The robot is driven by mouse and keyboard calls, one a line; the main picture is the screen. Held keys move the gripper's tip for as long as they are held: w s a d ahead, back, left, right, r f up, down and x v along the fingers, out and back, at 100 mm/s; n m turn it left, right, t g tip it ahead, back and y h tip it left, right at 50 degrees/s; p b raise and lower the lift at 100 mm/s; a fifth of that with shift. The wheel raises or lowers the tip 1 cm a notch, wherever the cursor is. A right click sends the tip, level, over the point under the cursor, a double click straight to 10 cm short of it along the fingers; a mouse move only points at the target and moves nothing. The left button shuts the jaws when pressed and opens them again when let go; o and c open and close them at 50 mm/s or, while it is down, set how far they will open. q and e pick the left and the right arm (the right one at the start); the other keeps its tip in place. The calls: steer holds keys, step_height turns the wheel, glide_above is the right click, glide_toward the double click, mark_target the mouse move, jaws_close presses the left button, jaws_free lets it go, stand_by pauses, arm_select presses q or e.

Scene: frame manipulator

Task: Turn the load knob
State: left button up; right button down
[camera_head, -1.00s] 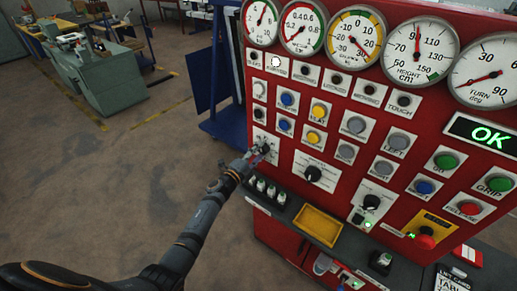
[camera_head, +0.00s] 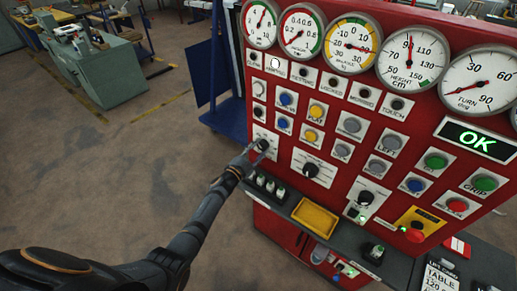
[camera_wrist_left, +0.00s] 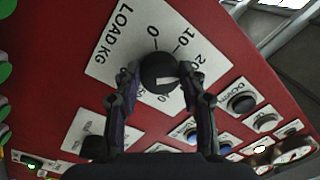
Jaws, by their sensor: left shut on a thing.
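The load knob (camera_wrist_left: 157,72) is a round black knob on a white plate (camera_wrist_left: 118,48) marked LOAD KG, with 0, 10 and 20 readable and further numbers partly hidden. A pale mark shows on the knob's near side. My left gripper (camera_wrist_left: 160,77) is shut on the knob, one finger on each side. In the head view the load knob (camera_head: 262,145) sits at the panel's lower left, and my left gripper (camera_head: 254,150) reaches it from the left. My right gripper is not in view.
The red panel (camera_head: 345,92) carries gauges, buttons and a lit OK display (camera_head: 476,139). Another black knob (camera_head: 311,170) sits right of the load knob. A shelf with a yellow tray (camera_head: 314,218) juts out below.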

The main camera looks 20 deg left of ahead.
arm_select(q)
steer(key=shift+f, duration=0.1)
steer(key=o, duration=1.1)
steer(key=shift+o, duration=0.2)
steer(key=v, duration=1.2)
